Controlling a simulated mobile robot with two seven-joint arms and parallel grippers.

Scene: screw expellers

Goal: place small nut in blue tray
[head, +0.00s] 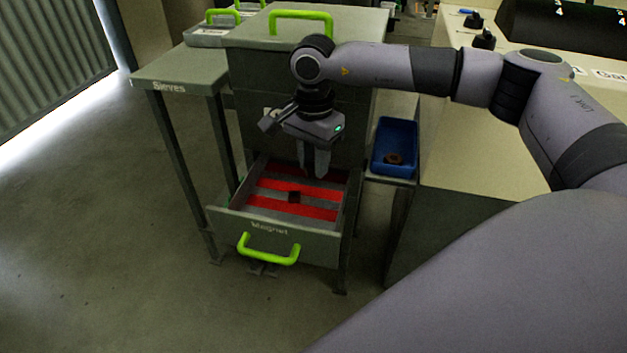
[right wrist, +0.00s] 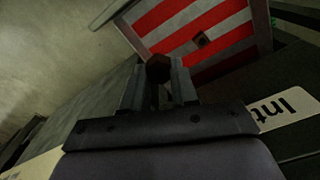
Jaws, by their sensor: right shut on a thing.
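My right gripper (head: 317,174) points down over the open magnet drawer (head: 262,222). In the right wrist view its fingers (right wrist: 160,88) are shut on a small dark brown nut (right wrist: 158,67) at the fingertips. In the head view this held nut cannot be made out. Another small dark nut (head: 294,196) lies on the red and grey striped drawer floor; it also shows in the right wrist view (right wrist: 201,40). The blue tray (head: 382,171) stands right of the drawer and holds a brown round piece (head: 394,159). My left gripper is out of view.
The grey cabinet (head: 243,120) with a green top handle (head: 301,16) rises behind the drawer. A sieves table (head: 178,72) stands at the left. A pale counter (head: 470,155) lies right of the blue tray. The floor at the front left is clear.

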